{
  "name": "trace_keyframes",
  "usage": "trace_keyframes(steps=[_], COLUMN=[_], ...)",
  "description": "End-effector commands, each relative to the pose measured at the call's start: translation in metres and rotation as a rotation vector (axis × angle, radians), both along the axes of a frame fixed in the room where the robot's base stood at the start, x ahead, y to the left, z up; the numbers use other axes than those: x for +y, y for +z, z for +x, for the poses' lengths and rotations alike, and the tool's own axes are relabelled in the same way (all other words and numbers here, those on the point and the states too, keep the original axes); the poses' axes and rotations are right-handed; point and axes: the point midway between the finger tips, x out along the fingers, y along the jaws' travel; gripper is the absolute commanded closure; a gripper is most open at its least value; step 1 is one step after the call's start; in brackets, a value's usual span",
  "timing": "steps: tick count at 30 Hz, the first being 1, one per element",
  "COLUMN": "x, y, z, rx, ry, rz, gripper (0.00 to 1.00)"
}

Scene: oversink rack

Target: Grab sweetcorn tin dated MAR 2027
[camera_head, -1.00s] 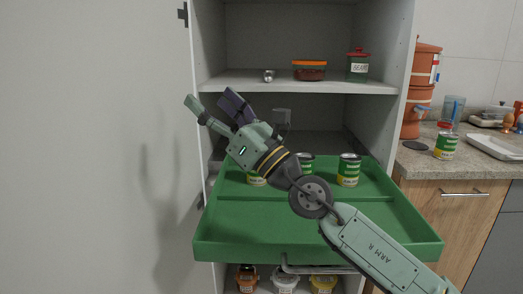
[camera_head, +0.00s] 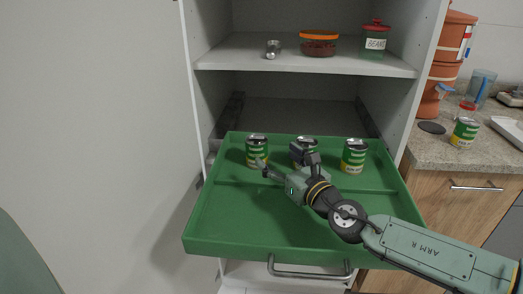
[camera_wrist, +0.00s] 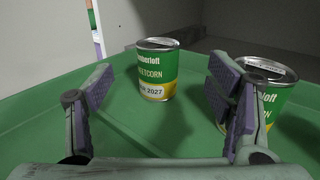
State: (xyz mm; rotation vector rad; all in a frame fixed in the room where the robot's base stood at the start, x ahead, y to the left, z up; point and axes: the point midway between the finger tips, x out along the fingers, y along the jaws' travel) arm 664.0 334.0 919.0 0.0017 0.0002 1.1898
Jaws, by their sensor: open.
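Three green tins stand upright in the green pull-out tray (camera_head: 215,220): the left tin (camera_head: 257,146), the middle tin (camera_head: 306,143) and the right tin (camera_head: 354,155). My gripper (camera_head: 282,160) is open and empty, low over the tray in front of the left and middle tins. In the wrist view, one sweetcorn tin (camera_wrist: 157,62) stands ahead between the open fingers, apart from them. Its date band ends in 2027; the month is not clearly readable. A second tin (camera_wrist: 270,90) is partly hidden behind the right finger.
Another green tin (camera_head: 464,132) stands on the counter (camera_head: 430,155) at right. The shelf above (camera_head: 300,58) holds an orange-lidded bowl (camera_head: 319,43), a red-lidded jar (camera_head: 375,40) and a small metal item (camera_head: 273,49). The tray's low rim surrounds the tins; its front half is clear.

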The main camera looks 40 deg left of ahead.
Motion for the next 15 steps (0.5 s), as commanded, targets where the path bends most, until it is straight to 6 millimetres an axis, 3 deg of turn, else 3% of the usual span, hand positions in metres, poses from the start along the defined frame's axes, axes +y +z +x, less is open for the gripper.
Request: trace_keyframes(steps=[6,15], x=[0.033,0.06], y=[0.003,0.004], z=[0.011,0.022], rx=[0.0,0.0], ry=[0.004,0.004], rz=[0.0,0.002], gripper=[0.26,0.26])
